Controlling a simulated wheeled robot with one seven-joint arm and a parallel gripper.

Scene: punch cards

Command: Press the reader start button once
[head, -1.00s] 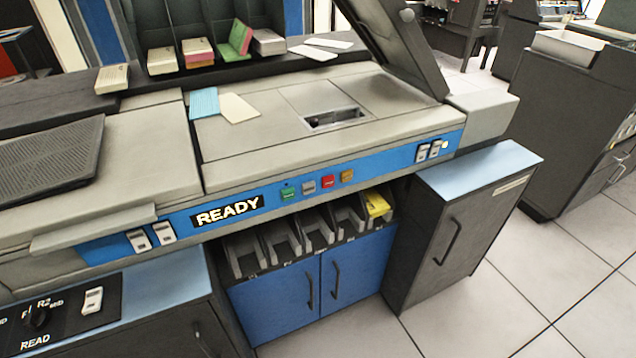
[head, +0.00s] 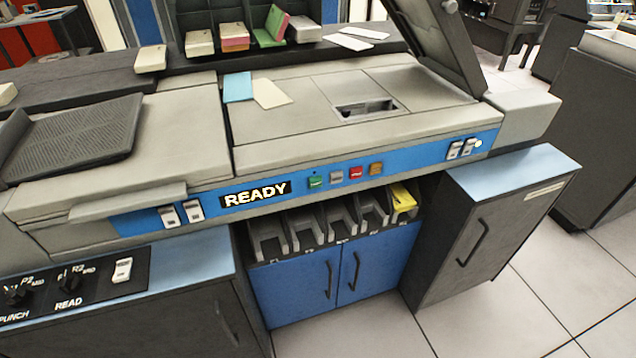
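The card reader (head: 300,122) is a long grey machine with a blue front strip. A black READY sign (head: 255,194) with lit white letters sits on the strip. A tiny dark dot shows just above the green button. My gripper is not in view.
White switches (head: 181,213) sit left of the sign, and more switches (head: 462,148) sit at the strip's right end. Stacker pockets (head: 335,221) lie below the strip, a yellow card stack (head: 403,198) in the rightmost. A blue-topped cabinet (head: 510,172) juts forward at right. Floor (head: 590,290) is free at lower right.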

